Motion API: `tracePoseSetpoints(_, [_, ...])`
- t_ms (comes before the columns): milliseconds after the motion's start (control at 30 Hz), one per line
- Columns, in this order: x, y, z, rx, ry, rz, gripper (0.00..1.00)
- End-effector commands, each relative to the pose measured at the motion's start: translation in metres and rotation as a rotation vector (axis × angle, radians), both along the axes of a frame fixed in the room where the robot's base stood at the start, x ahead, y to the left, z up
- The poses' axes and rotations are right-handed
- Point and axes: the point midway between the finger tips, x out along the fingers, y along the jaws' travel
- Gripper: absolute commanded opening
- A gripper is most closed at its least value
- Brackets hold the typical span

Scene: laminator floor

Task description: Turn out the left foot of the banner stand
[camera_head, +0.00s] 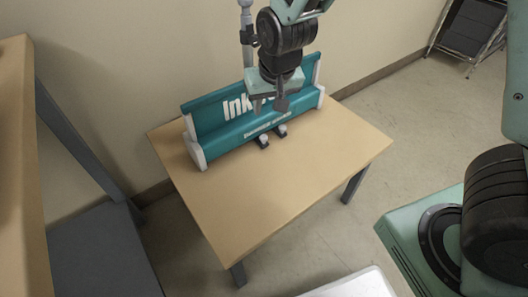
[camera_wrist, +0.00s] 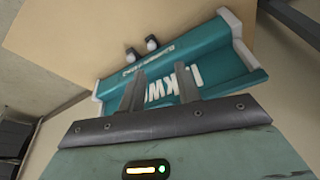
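The teal banner stand (camera_head: 228,131) stands on a wooden table, with white lettering and pale end caps. Its left foot (camera_head: 263,142), a small dark piece with a pale knob, is at the front of the base, and the right foot (camera_head: 282,131) is close beside it. In the wrist view the stand is upside down; the left foot (camera_wrist: 152,43) and right foot (camera_wrist: 131,54) show beyond the fingers. How far either foot is turned is hard to tell. My gripper (camera_head: 269,107) is above the stand, its fingers apart and empty; it also shows in the wrist view (camera_wrist: 160,88).
The table (camera_head: 290,185) is bare in front of the stand. A wall (camera_head: 110,60) is close behind it, and a grey upright pole (camera_head: 246,40) rises behind the stand. A wooden-topped unit (camera_head: 18,170) is at the left; a dark rack (camera_head: 474,28) stands far right.

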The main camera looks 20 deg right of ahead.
Motion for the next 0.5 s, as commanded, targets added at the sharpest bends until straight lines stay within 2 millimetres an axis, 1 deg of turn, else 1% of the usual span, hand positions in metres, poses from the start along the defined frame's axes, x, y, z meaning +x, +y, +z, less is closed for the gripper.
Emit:
tracePoseSetpoints(33, [0.01,-0.005,-0.024,-0.01,-0.018,-0.021,0.33])
tracePoseSetpoints(100, [0.021,-0.011,-0.035,-0.022,-0.043,-0.045,0.33])
tracePoseSetpoints(200, [0.031,-0.017,-0.043,-0.031,-0.066,-0.069,0.33])
tracePoseSetpoints(367, [0.038,-0.021,-0.052,-0.037,-0.076,-0.081,0.33])
tracePoseSetpoints(467, [0.043,-0.022,-0.064,-0.037,-0.076,-0.081,0.33])
tracePoseSetpoints(500, [0.046,-0.022,-0.071,-0.036,-0.076,-0.082,0.33])
